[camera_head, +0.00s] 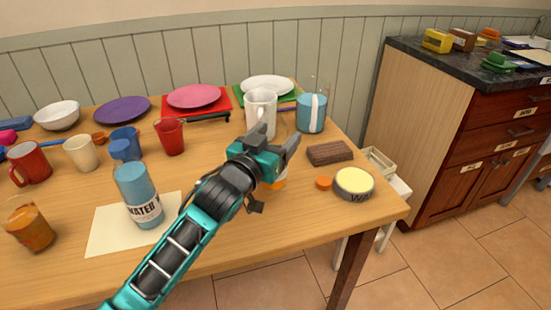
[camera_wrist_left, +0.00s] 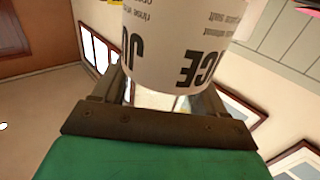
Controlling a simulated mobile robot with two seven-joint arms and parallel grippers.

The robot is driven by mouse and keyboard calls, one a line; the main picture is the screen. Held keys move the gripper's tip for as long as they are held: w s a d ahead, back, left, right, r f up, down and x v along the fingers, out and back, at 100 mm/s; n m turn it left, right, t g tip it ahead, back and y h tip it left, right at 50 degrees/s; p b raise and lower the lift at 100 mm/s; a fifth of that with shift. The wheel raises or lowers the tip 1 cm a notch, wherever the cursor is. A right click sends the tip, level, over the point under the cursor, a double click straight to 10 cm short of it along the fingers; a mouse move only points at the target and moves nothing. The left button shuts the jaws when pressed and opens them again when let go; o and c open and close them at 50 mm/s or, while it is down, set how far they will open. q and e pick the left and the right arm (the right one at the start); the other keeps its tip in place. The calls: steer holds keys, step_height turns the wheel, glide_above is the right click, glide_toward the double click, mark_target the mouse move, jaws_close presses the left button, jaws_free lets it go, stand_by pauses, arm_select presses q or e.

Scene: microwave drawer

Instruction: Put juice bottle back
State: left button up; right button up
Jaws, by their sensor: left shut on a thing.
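My left gripper (camera_head: 279,142) reaches over the table from the lower left in the head view. In the left wrist view, its fingers (camera_wrist_left: 160,92) are shut on the juice bottle (camera_wrist_left: 170,45). The bottle's white label carries dark upside-down lettering that reads as part of "JUICE". The bottle's top and bottom are outside the wrist view. In the head view the gripper hides most of the bottle. A small white and orange patch shows just below the gripper, but I cannot tell whether it belongs to the bottle. My right gripper is not in view.
A white mug (camera_head: 262,108) stands behind the gripper, with a blue mug (camera_head: 312,113) to its right. A brown block (camera_head: 330,153) and round tin (camera_head: 355,184) sit near the right edge. A water bottle (camera_head: 137,194) stands on paper at left. The front-centre tabletop is clear.

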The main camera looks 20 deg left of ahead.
arm_select(q)
steer(key=shift+f+b, duration=0.6)
steer(key=shift+f, duration=1.45)
steer(key=shift+f, duration=0.15)
steer(key=o, duration=1.4)
steer(key=shift+f, duration=0.1)
steer(key=shift+r, duration=0.25)
steer(key=s, duration=0.4)
steer(key=s+a, duration=0.1)
steer(key=s, duration=0.3)
steer(key=s+a+p, duration=0.1)
steer(key=s, duration=0.2)
steer(key=shift+s+a, duration=0.15)
steer(key=shift+s, duration=0.25)
